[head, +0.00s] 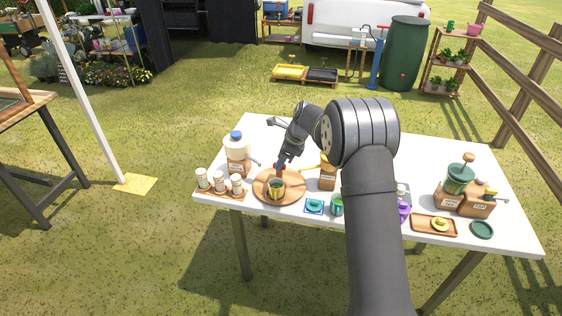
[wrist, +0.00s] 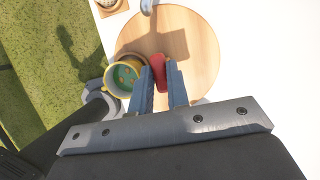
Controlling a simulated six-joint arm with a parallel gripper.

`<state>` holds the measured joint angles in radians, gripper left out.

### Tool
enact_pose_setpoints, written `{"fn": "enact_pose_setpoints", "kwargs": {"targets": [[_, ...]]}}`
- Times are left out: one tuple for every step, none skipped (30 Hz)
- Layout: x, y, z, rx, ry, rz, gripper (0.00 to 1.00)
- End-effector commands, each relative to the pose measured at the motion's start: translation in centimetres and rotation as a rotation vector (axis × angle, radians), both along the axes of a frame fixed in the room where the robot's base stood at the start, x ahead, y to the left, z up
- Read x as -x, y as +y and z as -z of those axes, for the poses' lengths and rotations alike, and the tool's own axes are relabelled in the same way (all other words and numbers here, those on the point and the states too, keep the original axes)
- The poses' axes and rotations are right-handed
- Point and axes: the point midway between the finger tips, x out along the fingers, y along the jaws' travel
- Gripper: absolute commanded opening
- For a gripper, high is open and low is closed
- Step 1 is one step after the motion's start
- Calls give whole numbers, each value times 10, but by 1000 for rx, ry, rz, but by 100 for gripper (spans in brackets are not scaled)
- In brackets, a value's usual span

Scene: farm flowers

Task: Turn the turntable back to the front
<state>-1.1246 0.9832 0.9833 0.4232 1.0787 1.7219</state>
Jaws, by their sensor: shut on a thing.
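The turntable is a round wooden disc (head: 262,192) at the left front of the white table; its bare top also shows in the wrist view (wrist: 195,45). In the wrist view my gripper (wrist: 160,75) is shut on a small red knob (wrist: 158,70). The knob's foot is hidden, so how it joins the disc cannot be told.
A small rack of white jars (head: 220,186) stands left of the disc, with a blue-capped dispenser (head: 236,150) behind. The table's front edge is near the disc.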

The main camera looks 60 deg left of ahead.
Motion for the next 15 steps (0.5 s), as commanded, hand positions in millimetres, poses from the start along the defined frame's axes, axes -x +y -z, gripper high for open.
{"fn": "enact_pose_setpoints", "kwargs": {"targets": [[0, -1, 0, 2, -1, 5, 0], [-1, -1, 0, 2, -1, 6, 0], [-1, -1, 0, 2, 0, 6, 0], [-1, -1, 0, 2, 0, 6, 0], [-1, -1, 0, 2, -1, 5, 0], [-1, -1, 0, 2, -1, 5, 0], [-1, -1, 0, 2, -1, 5, 0], [-1, -1, 0, 2, -1, 5, 0], [-1, -1, 0, 2, -1, 5, 23], [-1, -1, 0, 2, -1, 4, 29], [-1, -1, 0, 2, -1, 4, 35], [-1, -1, 0, 2, -1, 4, 37], [-1, -1, 0, 2, -1, 4, 37], [-1, -1, 0, 1, 0, 4, 37], [0, 0, 0, 1, 0, 4, 37]]}}
